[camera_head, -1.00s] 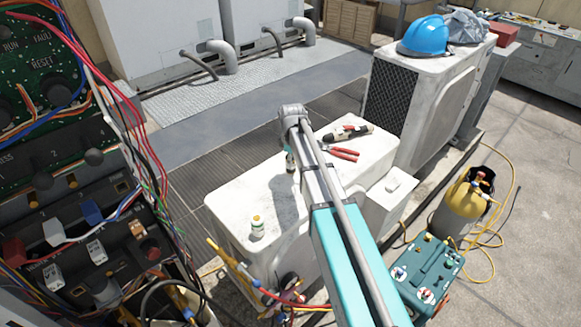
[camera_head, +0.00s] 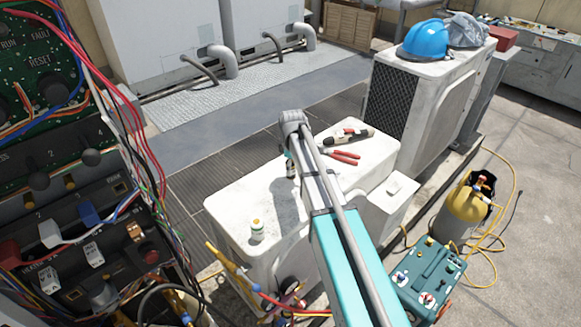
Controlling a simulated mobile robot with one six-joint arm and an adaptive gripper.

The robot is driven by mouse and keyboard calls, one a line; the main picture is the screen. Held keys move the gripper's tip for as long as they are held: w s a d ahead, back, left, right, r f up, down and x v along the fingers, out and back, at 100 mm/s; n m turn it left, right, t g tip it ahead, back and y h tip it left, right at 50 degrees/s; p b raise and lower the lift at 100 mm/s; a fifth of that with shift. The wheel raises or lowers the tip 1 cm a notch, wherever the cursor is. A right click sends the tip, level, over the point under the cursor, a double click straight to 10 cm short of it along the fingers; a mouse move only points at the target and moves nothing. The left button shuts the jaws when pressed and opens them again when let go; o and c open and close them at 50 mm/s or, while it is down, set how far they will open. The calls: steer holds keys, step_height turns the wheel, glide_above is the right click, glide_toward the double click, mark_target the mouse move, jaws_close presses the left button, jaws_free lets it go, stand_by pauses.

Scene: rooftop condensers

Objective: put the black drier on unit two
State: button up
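A white condenser unit (camera_head: 235,205) stands in the middle. A second white condenser (camera_head: 430,95) stands behind it to the right; I see no readable unit numbers. My arm reaches over the near unit, and my gripper (camera_head: 290,162) points down above or at its top, mostly hidden by my wrist. A small dark and pale cylindrical thing (camera_head: 291,170) shows at the gripper's end; it may be the black drier, but I cannot tell whether it is gripped or standing on the top. My fingers are too small and covered to read.
A blue helmet (camera_head: 426,37) sits on the far unit. A yellow cylinder (camera_head: 462,208) and a teal machine (camera_head: 430,280) stand right. Wired panels fill the left.

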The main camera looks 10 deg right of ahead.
steer(key=shift+r, duration=0.2)
step_height(320, 180, up, 12)
steer(key=p, duration=1.2)
steer(key=shift+s, duration=0.1)
stand_by(0.8)
steer(key=s+d+m, duration=0.2)
steer(key=s+m, duration=0.4)
steer(key=s, duration=0.5)
steer(key=s+d+m, duration=0.2)
steer(key=s+m, duration=0.4)
steer(key=s, duration=0.6)
steer(key=shift+s+m, duration=0.25)
steer(key=shift+m, duration=0.15)
